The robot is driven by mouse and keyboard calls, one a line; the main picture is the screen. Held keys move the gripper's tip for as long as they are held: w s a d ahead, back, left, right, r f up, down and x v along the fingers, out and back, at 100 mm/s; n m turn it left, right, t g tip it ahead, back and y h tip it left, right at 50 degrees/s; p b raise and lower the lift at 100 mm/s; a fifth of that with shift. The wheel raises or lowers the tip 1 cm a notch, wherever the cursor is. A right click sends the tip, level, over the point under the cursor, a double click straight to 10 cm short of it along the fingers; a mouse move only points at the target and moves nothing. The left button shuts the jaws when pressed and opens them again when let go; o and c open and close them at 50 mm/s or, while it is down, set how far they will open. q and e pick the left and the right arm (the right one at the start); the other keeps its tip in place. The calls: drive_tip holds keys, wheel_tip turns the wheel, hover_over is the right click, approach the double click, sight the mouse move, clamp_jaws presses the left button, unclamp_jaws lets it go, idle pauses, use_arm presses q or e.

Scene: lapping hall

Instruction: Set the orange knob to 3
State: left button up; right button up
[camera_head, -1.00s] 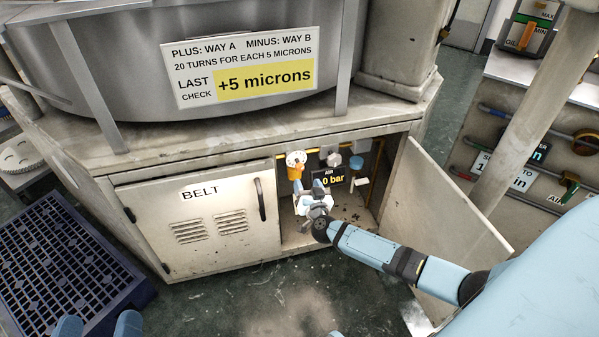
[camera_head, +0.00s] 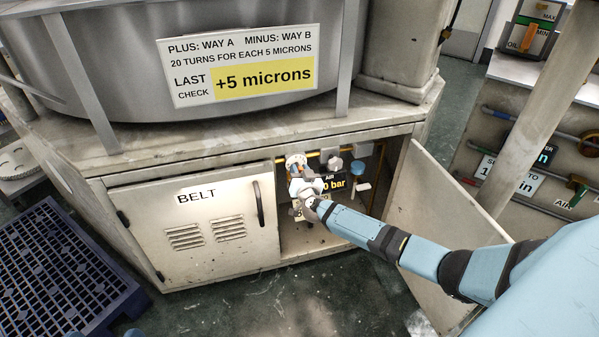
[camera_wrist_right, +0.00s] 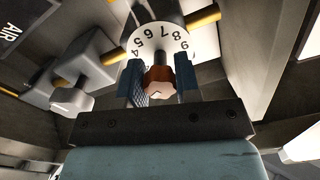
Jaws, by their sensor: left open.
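The orange knob (camera_wrist_right: 158,84) sits in front of a white numbered dial (camera_wrist_right: 160,42) in the right wrist view. Figures from about 4 to 9 show upside down; the lower part is hidden, and I cannot read the knob's setting. My right gripper (camera_wrist_right: 160,82) has its two blue fingers apart, one on each side of the knob. I cannot tell whether they touch it. In the head view the right gripper (camera_head: 299,184) is inside the open cabinet, just below the dial (camera_head: 296,161), and covers most of the knob. My left gripper (camera_head: 104,333) barely shows at the bottom left edge, its tips apart.
A yellow pipe (camera_wrist_right: 203,17) runs past the dial, with a grey fitting (camera_wrist_right: 84,69) beside it. An air display (camera_head: 334,183) is right of my gripper, partly covered. The shut BELT door (camera_head: 200,240) is at left, the open door (camera_head: 430,215) at right.

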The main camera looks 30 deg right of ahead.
drive_tip(key=shift+c, duration=1.4)
drive_tip(key=shift+r+m+p, duration=0.1)
drive_tip(key=shift+m+p, duration=0.2)
drive_tip(key=shift+p, duration=0.15)
drive_tip(key=shift+a+m+p, duration=0.1)
drive_tip(key=shift+m+p, duration=0.6)
drive_tip(key=shift+m, duration=0.8)
use_arm(q)
drive_tip(key=shift+r+n+t, duration=0.3)
drive_tip(key=shift+r+t, duration=0.4)
drive_tip(key=shift+r, duration=1)
use_arm(e)
drive_tip(key=shift+m, duration=1.1)
drive_tip(key=o, duration=0.9)
